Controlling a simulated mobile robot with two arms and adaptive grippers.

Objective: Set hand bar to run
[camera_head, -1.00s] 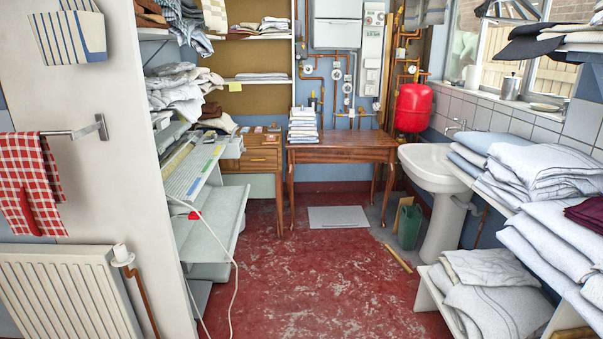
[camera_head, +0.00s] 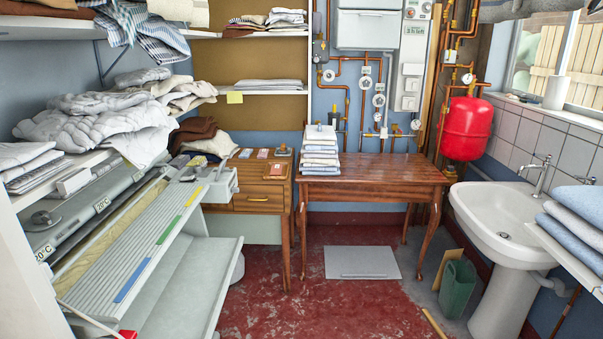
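The rotary ironer (camera_head: 135,245) stands along the left side in the head view. It has a cream roller (camera_head: 105,243), a grey upper housing with temperature labels (camera_head: 75,220), and a ribbed grey board with blue, green and yellow strips along its front edge. A long bar-like edge runs there, but I cannot tell for certain which part is the hand bar or how it is set. A light grey end box (camera_head: 220,182) sits at the far end. A small red part (camera_head: 126,334) shows at the near end. Neither of my grippers is in view.
A pale lower tray (camera_head: 185,295) juts out below the ironer. The red floor (camera_head: 290,315) ahead is clear, with a grey mat (camera_head: 361,262) farther on. A wooden table (camera_head: 375,175) stands at the back, a sink (camera_head: 500,220) and green can (camera_head: 458,285) at right.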

